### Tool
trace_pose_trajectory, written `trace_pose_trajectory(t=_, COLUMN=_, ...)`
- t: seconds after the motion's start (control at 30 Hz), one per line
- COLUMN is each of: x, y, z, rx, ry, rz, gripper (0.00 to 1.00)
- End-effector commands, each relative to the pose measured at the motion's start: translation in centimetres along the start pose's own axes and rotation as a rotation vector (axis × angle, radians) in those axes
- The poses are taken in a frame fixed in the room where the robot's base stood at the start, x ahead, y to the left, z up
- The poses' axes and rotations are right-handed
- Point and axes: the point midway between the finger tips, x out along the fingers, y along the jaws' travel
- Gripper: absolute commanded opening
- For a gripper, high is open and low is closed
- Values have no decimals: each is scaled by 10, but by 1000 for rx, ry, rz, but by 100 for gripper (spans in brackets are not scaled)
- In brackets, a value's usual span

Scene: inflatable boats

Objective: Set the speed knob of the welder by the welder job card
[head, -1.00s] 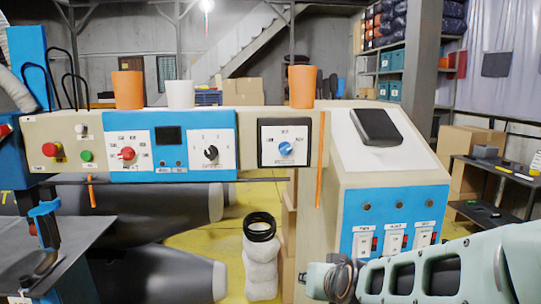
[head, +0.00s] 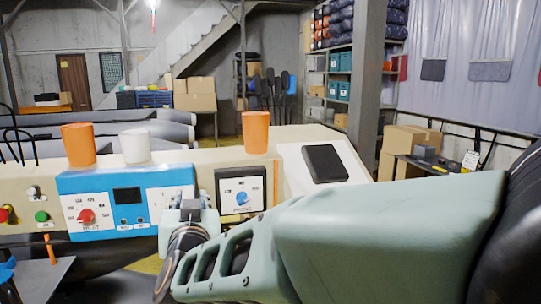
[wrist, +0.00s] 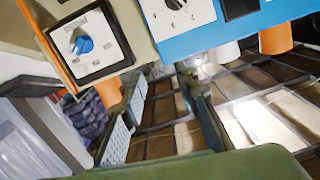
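The welder's long beige control panel (head: 30,190) runs across the left and middle of the head view. Its blue section (head: 145,180) has a red knob (head: 86,216) marked HEAT and a small dark display (head: 127,196). The black knob (wrist: 175,4) on that section shows at the top edge of the wrist view; my gripper hides it in the head view. A blue knob (head: 242,198) sits in a black-framed plate to its right, also in the wrist view (wrist: 83,45). My gripper (wrist: 160,75) is open and empty, apart from the knobs, in front of the panel.
Orange cups (head: 78,145) and a white cup (head: 135,146) stand on top of the panel. A dark tablet-like block (head: 324,163) lies on the sloping top. A small white card (head: 470,160), unreadable here, is by the right-hand table, near cardboard boxes (head: 405,145).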

Motion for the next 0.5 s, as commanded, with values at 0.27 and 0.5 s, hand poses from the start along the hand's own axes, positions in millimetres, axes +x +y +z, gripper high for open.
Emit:
trace_pose_trajectory(t=0.27, x=15, y=-53, z=93, rx=-555, ry=52, rz=30, gripper=28)
trace_pose_trajectory(t=0.5, x=49, y=-54, z=94, rx=-556, ry=51, rz=26, gripper=28)
